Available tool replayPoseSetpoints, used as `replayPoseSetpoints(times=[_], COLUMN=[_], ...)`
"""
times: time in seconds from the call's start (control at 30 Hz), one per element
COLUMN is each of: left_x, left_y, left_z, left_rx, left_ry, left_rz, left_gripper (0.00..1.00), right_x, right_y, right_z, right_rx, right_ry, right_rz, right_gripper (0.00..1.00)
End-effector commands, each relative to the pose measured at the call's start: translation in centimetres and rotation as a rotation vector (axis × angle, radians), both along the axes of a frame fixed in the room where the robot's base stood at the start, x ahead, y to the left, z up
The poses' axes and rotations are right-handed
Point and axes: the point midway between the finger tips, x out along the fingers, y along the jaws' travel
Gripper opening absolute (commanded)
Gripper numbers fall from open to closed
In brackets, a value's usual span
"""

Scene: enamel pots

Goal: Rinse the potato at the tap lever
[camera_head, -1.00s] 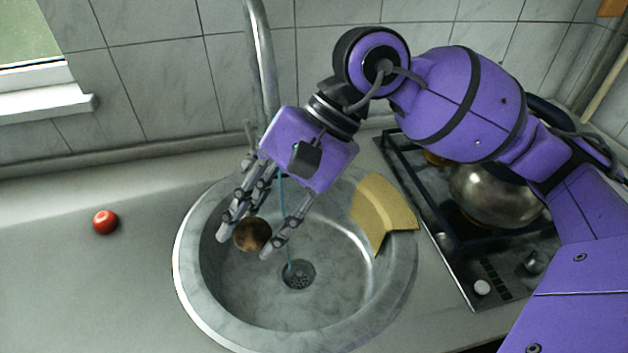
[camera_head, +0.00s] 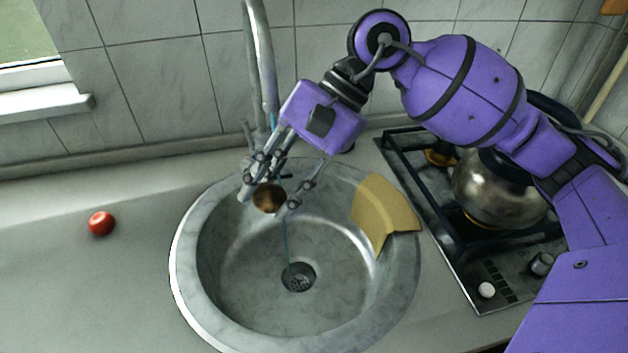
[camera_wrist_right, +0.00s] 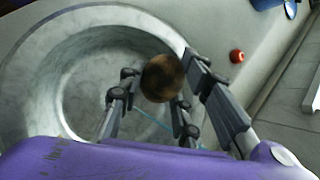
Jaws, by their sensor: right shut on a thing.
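The brown potato (camera_head: 269,198) is held between the fingers of my right gripper (camera_head: 272,200), above the back part of the round sink (camera_head: 183,270). In the right wrist view the potato (camera_wrist_right: 162,78) sits between the fingertips, with the sink bowl behind it. The tap (camera_head: 262,60) rises behind the gripper, and its lower part is partly hidden by the hand. A thin blue stream of water (camera_head: 287,245) runs down toward the drain (camera_head: 298,277). Whether it touches the potato I cannot tell. My left gripper is not in view.
A yellow cloth (camera_head: 385,215) hangs over the sink's right rim. A metal kettle (camera_head: 495,190) stands on the gas hob (camera_head: 465,265) at the right. A red tomato (camera_head: 101,223) lies on the counter at the left, with clear counter around it.

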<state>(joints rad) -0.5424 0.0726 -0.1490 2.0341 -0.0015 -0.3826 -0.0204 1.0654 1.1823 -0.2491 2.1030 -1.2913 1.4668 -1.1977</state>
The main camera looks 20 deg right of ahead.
Motion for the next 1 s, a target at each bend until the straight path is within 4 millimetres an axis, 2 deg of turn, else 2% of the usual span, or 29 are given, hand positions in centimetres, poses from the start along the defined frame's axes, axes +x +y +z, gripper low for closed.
replayPoseSetpoints(times=[0.23,0.53,1.0], left_x=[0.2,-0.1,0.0], left_y=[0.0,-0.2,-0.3], left_z=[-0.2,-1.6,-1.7], left_rx=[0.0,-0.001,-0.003], left_ry=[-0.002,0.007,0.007], left_rz=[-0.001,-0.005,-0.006], left_gripper=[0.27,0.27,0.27], right_x=[2.1,4.2,5.1], right_y=[-1.4,-3.1,-3.8], right_z=[-0.4,-1.0,-1.2], right_rx=[0.0,0.0,0.001], right_ry=[-0.003,-0.002,-0.002], right_rz=[0.0,-0.001,0.001], right_gripper=[0.0,0.0,0.0])
